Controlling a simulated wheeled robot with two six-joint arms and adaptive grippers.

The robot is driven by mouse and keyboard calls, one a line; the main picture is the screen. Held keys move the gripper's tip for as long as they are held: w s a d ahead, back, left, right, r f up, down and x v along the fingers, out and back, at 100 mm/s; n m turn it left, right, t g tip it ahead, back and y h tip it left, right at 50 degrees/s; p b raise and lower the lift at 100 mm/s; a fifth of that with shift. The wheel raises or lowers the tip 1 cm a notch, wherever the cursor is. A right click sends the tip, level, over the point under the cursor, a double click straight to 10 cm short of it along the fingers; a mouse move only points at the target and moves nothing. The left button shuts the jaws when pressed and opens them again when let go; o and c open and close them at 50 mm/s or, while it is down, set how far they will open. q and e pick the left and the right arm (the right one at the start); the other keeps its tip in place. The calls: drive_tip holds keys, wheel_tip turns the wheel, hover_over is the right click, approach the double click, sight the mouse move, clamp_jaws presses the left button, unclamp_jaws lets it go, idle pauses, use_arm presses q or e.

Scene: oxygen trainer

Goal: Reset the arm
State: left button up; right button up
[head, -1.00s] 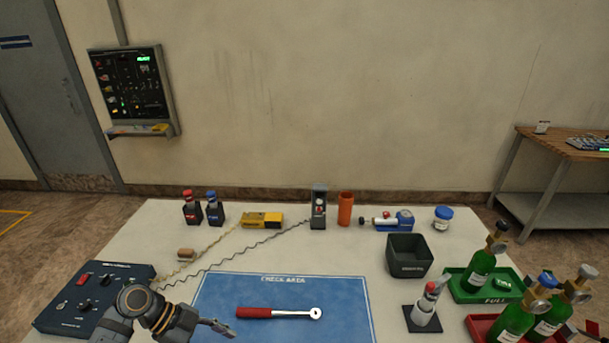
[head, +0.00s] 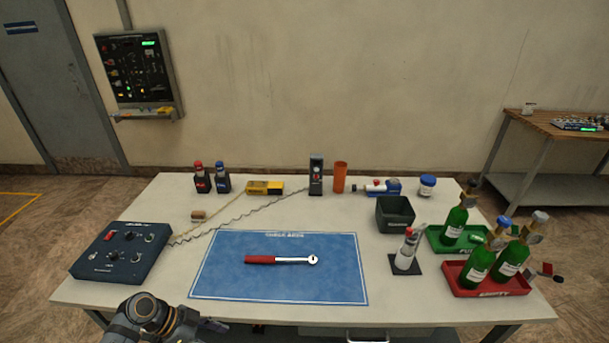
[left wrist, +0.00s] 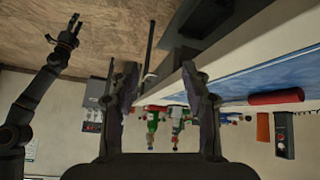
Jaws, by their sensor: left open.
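My left arm (head: 150,312) comes in at the bottom left of the head view, at the table's front edge. Its gripper (head: 214,325) is partly cut off there, below the blue mat. In the left wrist view the left gripper (left wrist: 162,100) is open, with nothing between its fingers. My right arm (left wrist: 28,105) also shows at the left of that view; its small gripper (left wrist: 64,32) hangs clear of the table, and its jaw state is unclear. The red-handled wrench (head: 280,260) lies on the blue check-area mat (head: 280,287), apart from my left gripper.
A dark control box (head: 122,252) stands left on the table (head: 400,312). A black bin (head: 395,214), a white bottle (head: 407,250), a green tray (head: 438,240) and a red tray (head: 485,287) with green cylinders stand right. Small items line the back.

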use_arm(q)
drive_tip(key=s+a+f+n+y, duration=0.2)
drive_tip(key=s+a+f+n, duration=0.15)
drive_tip(key=f, duration=0.45)
drive_tip(key=s+a+f+n+y, duration=0.2)
drive_tip(key=s+f+n, duration=0.15)
drive_tip(key=f, duration=0.55)
drive_tip(key=s+a+f+n+y, duration=0.2)
drive_tip(key=s+a+f+n, duration=0.15)
drive_tip(key=f, duration=0.45)
drive_tip(key=s+d+f+n+y, duration=0.1)
drive_tip(key=s+f, duration=0.5)
drive_tip(key=s, duration=0.4)
drive_tip(key=s+d+f+n+y, duration=0.1)
drive_tip(key=s+f, duration=0.4)
drive_tip(key=s, duration=0.6)
drive_tip(key=shift+s+d+f+n+y, duration=0.2)
drive_tip(key=shift+d+f+n+y, duration=0.2)
drive_tip(key=shift+d+n, duration=0.25)
drive_tip(key=shift+r, duration=0.1)
